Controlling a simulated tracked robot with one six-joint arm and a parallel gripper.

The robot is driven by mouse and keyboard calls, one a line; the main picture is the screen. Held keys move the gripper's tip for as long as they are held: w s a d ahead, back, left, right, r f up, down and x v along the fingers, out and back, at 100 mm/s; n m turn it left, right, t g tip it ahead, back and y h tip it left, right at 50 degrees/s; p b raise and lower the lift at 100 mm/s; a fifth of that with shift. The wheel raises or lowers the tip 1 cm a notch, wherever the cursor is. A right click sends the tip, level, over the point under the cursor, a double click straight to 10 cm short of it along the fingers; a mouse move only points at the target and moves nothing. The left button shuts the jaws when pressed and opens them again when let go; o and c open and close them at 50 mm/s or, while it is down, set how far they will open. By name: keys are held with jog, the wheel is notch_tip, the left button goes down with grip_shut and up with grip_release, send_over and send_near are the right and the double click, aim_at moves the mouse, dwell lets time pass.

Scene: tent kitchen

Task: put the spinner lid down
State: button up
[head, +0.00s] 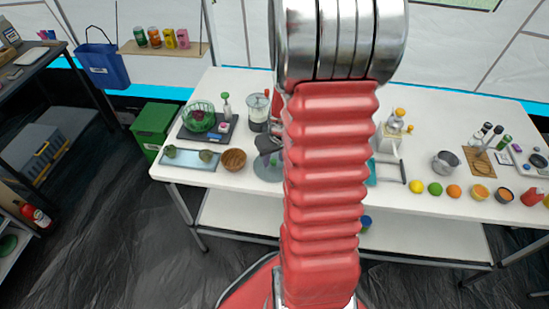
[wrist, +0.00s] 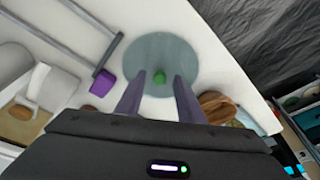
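The spinner lid (wrist: 160,50) is a round, grey-teal disc with a small green knob (wrist: 159,77). It appears to lie flat on the white table, and it also shows in the head view (head: 268,173), left of my arm. My gripper (wrist: 159,78) is over the near part of the lid. Its two dark fingers are apart, one on each side of the knob, with gaps visible between. In the head view my arm hides part of the area, and only a dark part of the gripper shows above the lid.
A wooden bowl (head: 233,160) stands just left of the lid, with a tray (head: 189,158) beyond it. A clear jar-like appliance (head: 258,112) stands behind. In the wrist view a purple block (wrist: 103,83) and grey bars (wrist: 108,53) are left of the lid.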

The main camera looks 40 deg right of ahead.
jog(key=v, duration=1.1)
jog(key=shift+r, duration=0.25)
jog(key=shift+s+a, duration=0.1)
dwell(0.4)
jog(key=s+a+r+n+t, duration=0.1)
jog(key=a+r, duration=0.3)
jog(key=a, duration=0.4)
jog(key=s+a+r+n, duration=0.1)
jog(key=s+a+r, duration=0.2)
jog(key=a, duration=0.6)
jog(key=s+a+r+n+t+y, duration=0.1)
jog(key=s+a+r, duration=0.1)
jog(key=a+r, duration=0.5)
jog(key=shift+s+a+n+t, duration=0.3)
jog(key=shift+s+a+n, duration=0.1)
jog(key=shift+a, duration=0.5)
